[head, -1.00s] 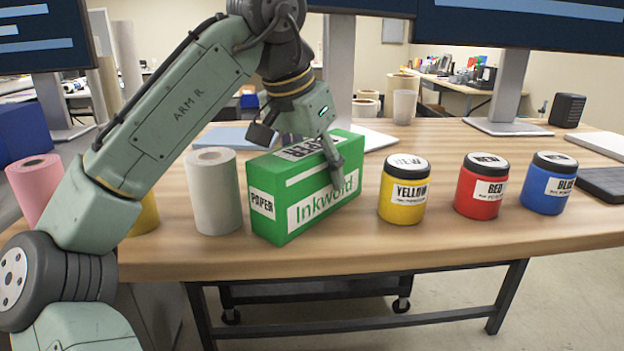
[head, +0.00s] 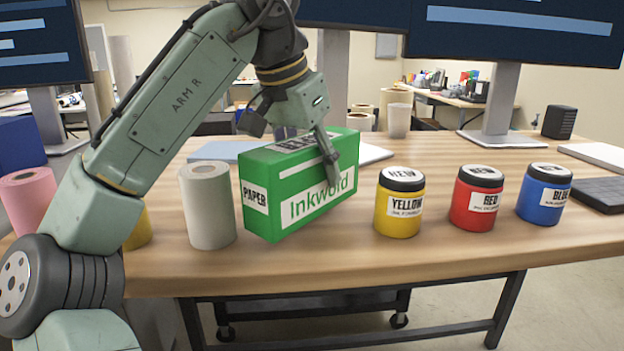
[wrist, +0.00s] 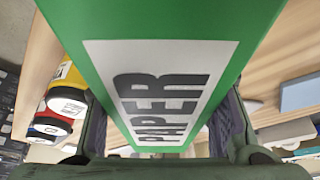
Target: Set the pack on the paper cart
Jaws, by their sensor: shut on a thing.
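The pack is a green box (head: 318,205) marked Inkwold and PAPER. My gripper (head: 325,160) is shut across it from above, one finger on its front face and the other hidden behind. The pack hangs upright, slightly tilted, just above the wooden table. In the wrist view the pack (wrist: 255,25) fills the middle between my gripper's fingers (wrist: 165,135). Dark legs with casters (head: 399,320) show under the table; I cannot tell if they belong to the paper cart.
A white roll (head: 208,210) stands close left of the pack. Yellow (head: 401,205), red (head: 476,200) and blue (head: 545,195) jars stand to its right. Monitor stands (head: 492,105) rise behind. A pink roll (head: 28,200) is at far left. The table's front edge (head: 400,272) is clear.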

